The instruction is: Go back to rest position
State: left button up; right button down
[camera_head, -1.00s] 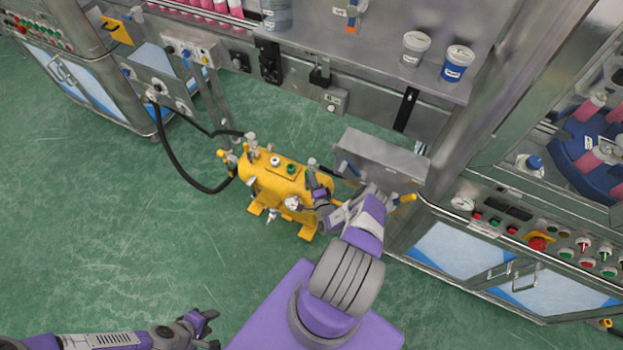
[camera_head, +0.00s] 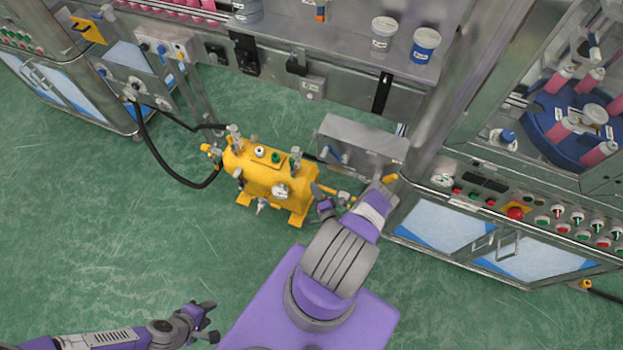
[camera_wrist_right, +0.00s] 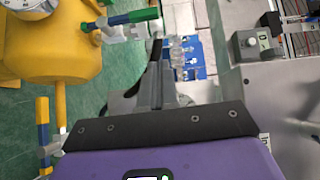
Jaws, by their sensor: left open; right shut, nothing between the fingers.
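My left gripper (camera_head: 212,322) is open at the lower left of the head view, over bare green floor, with nothing between its fingers. My right gripper (camera_head: 325,208) is at the end of the bent right arm, beside the right end of the yellow tank (camera_head: 270,178). In the right wrist view, the right fingers (camera_wrist_right: 157,60) are shut and empty, and the yellow tank (camera_wrist_right: 50,45) is at the upper left. In the head view, the right fingertips are small and hard to make out.
A grey metal box (camera_head: 362,142) on the machine front is just beyond my right arm. A control panel (camera_head: 520,213) is to the right. White and blue tubs (camera_head: 425,45) stand on the shelf. A black hose (camera_head: 165,165) runs to the tank. Green floor (camera_head: 100,230) is open at left.

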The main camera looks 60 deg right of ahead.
jog(key=shift+s+a, duration=0.15)
dwell(0.5)
jog(key=w+a+r+n+y, duration=0.2)
jog(key=w+a+y, duration=0.1)
jog(key=a+y, duration=0.4)
jog(key=w+a+r+n+g+y, duration=0.1)
jog(key=w+a+n+y, duration=0.3)
jog(key=a, duration=0.5)
jog(key=w+a+r+n+y, duration=0.1)
jog(key=w+a+r+y, duration=0.15)
jog(key=a+y, duration=0.45)
jog(key=s+a+r+n+g+y, duration=0.2)
jog(key=s+a+r+n+g, duration=0.2)
jog(key=s+a+n+g, duration=0.75)
notch_tip(320, 180, up, 7)
jog(key=w+a+n+g+h, duration=0.1)
jog(key=n+g+h, duration=0.1)
jog(key=h, duration=0.4)
jog(key=shift+a+r+n, duration=0.15)
jog(key=shift+a+n, duration=0.05)
jog(key=shift+n, duration=0.35)
